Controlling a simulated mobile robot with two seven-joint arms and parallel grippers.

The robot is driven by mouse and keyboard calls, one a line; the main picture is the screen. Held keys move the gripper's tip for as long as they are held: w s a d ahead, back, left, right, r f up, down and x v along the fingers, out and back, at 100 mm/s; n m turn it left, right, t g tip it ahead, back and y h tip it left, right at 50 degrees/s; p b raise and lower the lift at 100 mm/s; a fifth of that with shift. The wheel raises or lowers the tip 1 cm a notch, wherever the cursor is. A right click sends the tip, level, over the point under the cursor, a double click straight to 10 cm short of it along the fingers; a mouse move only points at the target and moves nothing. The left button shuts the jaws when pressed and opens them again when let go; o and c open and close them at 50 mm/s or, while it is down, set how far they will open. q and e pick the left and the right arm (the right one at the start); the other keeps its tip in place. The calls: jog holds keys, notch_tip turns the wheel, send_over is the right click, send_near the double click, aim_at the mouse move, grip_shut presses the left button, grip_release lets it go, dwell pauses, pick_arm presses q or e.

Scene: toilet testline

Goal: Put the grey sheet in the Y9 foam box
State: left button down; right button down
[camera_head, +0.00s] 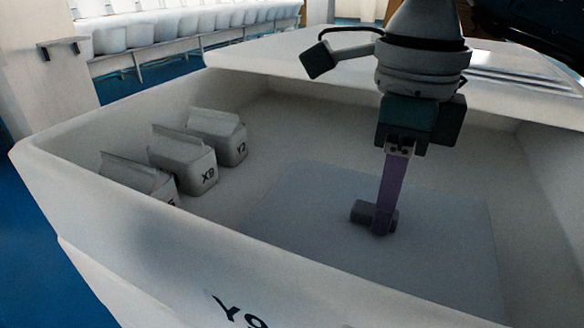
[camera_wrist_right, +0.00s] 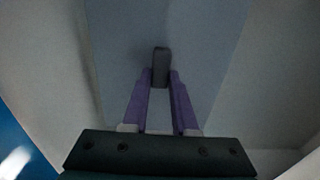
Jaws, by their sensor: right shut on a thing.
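The grey sheet (camera_head: 445,260) is a flat bluish-grey panel with a small dark grey block-shaped handle (camera_head: 360,211) near its middle. It lies inside the walls of the big white foam box (camera_head: 150,235), whose near wall bears the mark Y9. I cannot tell whether the sheet touches the box floor. My right gripper (camera_head: 381,230) points down into the box, its purple fingers shut on the handle. In the right wrist view the handle (camera_wrist_right: 160,66) sits between the fingertips, with the sheet (camera_wrist_right: 190,30) behind it. The near wall hides the sheet's front edge. My left gripper is not in view.
A white surface (camera_head: 300,65) lies behind the box. A row of white toilets (camera_head: 180,25) stands far back. Blue floor shows at left.

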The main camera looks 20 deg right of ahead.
jog(key=shift+f, duration=1.8)
jog(key=shift+f, duration=0.2)
jog(key=c, duration=0.7)
grip_release()
jog(key=shift+r, duration=0.1)
notch_tip(320, 180, up, 12)
jog(key=shift+r, duration=0.15)
